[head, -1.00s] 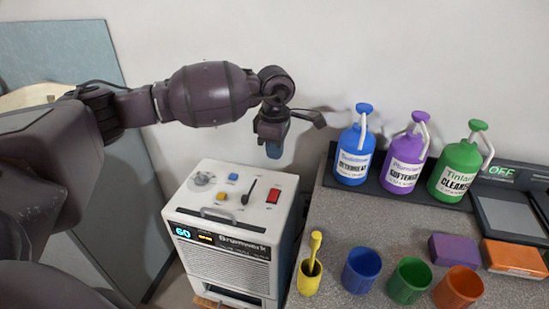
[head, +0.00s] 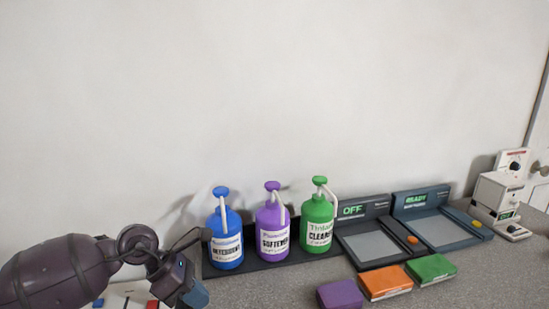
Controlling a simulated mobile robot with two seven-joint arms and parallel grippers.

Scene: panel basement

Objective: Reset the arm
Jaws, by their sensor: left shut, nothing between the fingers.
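My left arm comes in at the lower left of the head view, with its gripper (head: 190,290) pointing down over the left end of the counter area. The gripper is shut and holds nothing. Part of the white machine's top (head: 125,293) shows below and behind my arm; most of it is cut off or hidden. My right gripper does not show.
Blue (head: 226,244), purple (head: 272,234) and green (head: 317,230) pump bottles stand in a dark tray near my gripper. Purple (head: 340,294), orange (head: 385,282) and green (head: 431,269) blocks lie in front. Two panels, OFF (head: 375,245) and READY (head: 440,230), and a white device (head: 499,200) stand rightward.

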